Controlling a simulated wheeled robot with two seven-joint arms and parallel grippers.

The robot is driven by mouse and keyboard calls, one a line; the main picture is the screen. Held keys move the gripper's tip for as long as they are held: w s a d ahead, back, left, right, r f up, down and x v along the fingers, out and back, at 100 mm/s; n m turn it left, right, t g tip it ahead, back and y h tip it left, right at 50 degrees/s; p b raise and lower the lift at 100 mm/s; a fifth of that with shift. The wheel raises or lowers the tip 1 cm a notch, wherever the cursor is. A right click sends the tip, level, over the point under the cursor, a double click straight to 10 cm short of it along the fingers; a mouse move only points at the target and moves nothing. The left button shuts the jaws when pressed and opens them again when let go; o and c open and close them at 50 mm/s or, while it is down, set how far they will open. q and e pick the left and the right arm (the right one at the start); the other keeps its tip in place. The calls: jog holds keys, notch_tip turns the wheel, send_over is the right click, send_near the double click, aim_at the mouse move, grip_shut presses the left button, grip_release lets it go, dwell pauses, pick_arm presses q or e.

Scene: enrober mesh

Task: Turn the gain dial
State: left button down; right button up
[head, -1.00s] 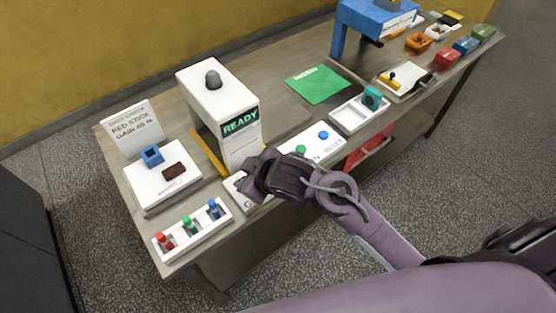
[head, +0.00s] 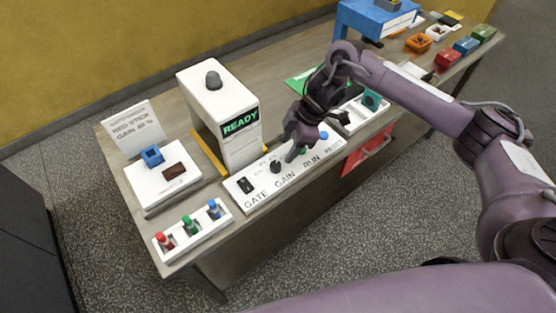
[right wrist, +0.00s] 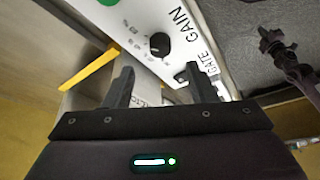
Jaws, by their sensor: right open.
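The gain dial (head: 275,167) is a black knob on the white control panel (head: 263,197), above the word GAIN. In the right wrist view the dial (right wrist: 159,44) shows with a printed scale beside it, beyond and between my fingers. My right gripper (head: 291,154) is open and empty, pointing down at the panel just right of the dial in the head view. Its two fingers (right wrist: 158,88) look apart from the dial. A dark purple arm end, apparently my left gripper (right wrist: 276,45), shows at the right of the wrist view; its jaws are unclear.
The black GATE switch (head: 246,185) and green RUN button (head: 301,151) flank the dial; a blue button (head: 323,135) is farther right. The white machine reading READY (head: 217,119) stands behind. A sign (head: 134,130) mentions red stick and gain. Coloured sticks stand in a tray (head: 196,239).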

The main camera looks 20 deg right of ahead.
aim_at(276, 163)
jog(key=p+x, duration=0.2)
jog(key=x, duration=0.5)
jog(key=shift+a+f, duration=0.15)
jog(key=shift+f, duration=0.15)
jog(key=c, duration=1)
jog(key=n+g+b, duration=0.1)
jog(key=n+b, duration=0.2)
jog(key=shift+w+f+b, duration=0.15)
jog(key=shift+b, duration=0.25)
jog(key=shift+n+g+b, duration=0.4)
jog(key=shift+n+b, duration=0.25)
jog(key=shift+n, duration=0.15)
jog(key=shift+r+n, duration=0.2)
jog(key=shift+n, duration=0.4)
jog(key=shift+w+r+n+g+h, duration=0.1)
jog(key=shift+n+g+h, duration=0.35)
jog(key=shift+n, duration=0.45)
jog(key=shift+a, duration=0.1)
